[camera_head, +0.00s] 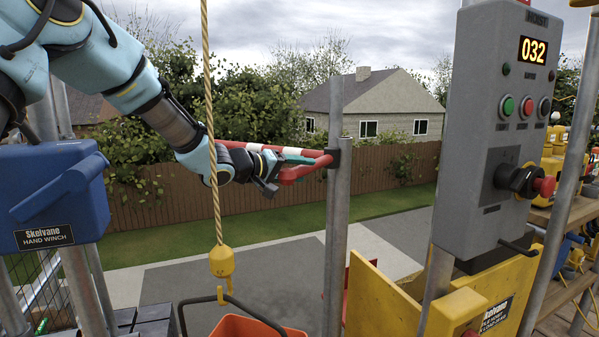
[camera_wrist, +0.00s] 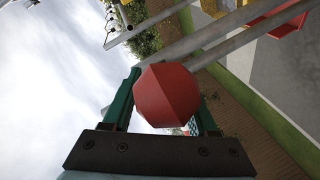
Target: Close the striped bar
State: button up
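The striped bar (camera_head: 312,153), banded red and white, runs roughly level in the head view. It joins a dark bracket on an upright grey post (camera_head: 338,220) at its right. My gripper (camera_head: 290,166) is at the bar, left of the post. In the wrist view, a faceted red end piece (camera_wrist: 167,95), seemingly part of the bar, fills the gap between the two green fingers of my gripper (camera_wrist: 165,108). The fingers lie against both its sides, so the gripper looks shut on it. Part of the bar is hidden behind my arm.
A rope with a yellow hook block (camera_head: 221,262) hangs left of the post, above an orange bucket (camera_head: 252,327). A blue hand winch (camera_head: 50,195) stands at the left. A grey hoist control box (camera_head: 495,130) and a yellow panel (camera_head: 380,302) stand at the right.

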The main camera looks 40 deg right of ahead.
jog(key=shift+o, duration=0.4)
jog(key=shift+a, duration=0.1)
jog(key=shift+a, duration=0.3)
jog(key=b+v, duration=0.2)
jog(key=v, duration=0.8)
jog(key=shift+b, duration=0.35)
jog(key=shift+w+r, duration=0.1)
